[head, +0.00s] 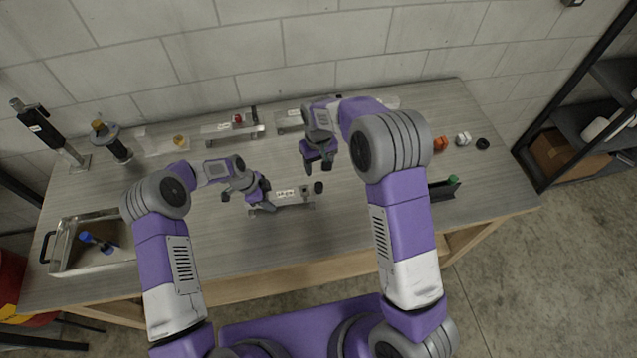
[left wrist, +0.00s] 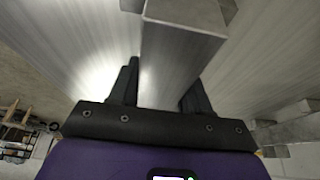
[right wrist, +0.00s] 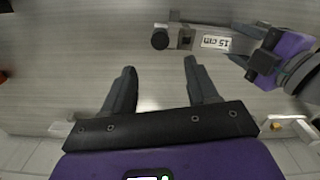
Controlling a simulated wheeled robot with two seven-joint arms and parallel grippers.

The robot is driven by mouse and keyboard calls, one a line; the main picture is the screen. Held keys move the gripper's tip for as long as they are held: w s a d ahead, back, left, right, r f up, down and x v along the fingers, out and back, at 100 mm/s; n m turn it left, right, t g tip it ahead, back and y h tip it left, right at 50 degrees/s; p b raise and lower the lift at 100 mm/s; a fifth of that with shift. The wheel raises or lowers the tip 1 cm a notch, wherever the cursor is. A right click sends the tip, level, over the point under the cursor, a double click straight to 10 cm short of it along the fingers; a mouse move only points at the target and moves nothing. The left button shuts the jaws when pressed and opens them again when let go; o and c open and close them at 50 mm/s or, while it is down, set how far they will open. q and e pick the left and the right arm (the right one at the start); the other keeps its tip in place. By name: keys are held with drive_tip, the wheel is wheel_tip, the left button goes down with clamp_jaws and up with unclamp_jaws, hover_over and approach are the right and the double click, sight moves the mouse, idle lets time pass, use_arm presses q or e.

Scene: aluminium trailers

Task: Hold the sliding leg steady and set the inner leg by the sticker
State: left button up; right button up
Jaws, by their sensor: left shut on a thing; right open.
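The sliding leg (head: 304,206) is a metal bar lying on the bench, with a white sticker (head: 285,194) and a black knob (head: 318,187) at its right end. I cannot tell the inner leg apart from the outer one. My left gripper (head: 250,204) is shut on the leg; the square metal bar (left wrist: 180,60) runs between its fingers in the left wrist view. My right gripper (head: 319,168) is open and empty, above the bench beyond the knob.
At the left stand a metal tray (head: 62,232) with a blue-capped bottle (head: 92,239) and a dark upright jack (head: 45,130). More metal parts (head: 232,130) lie along the wall. An orange part (head: 440,143), a white part (head: 463,138) and a black ring (head: 483,143) sit at right.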

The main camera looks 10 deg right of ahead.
sight(319, 185)
wheel_tip(319, 185, down, 10)
drive_tip(key=shift+f, duration=0.25)
clamp_jaws()
idle(0.4)
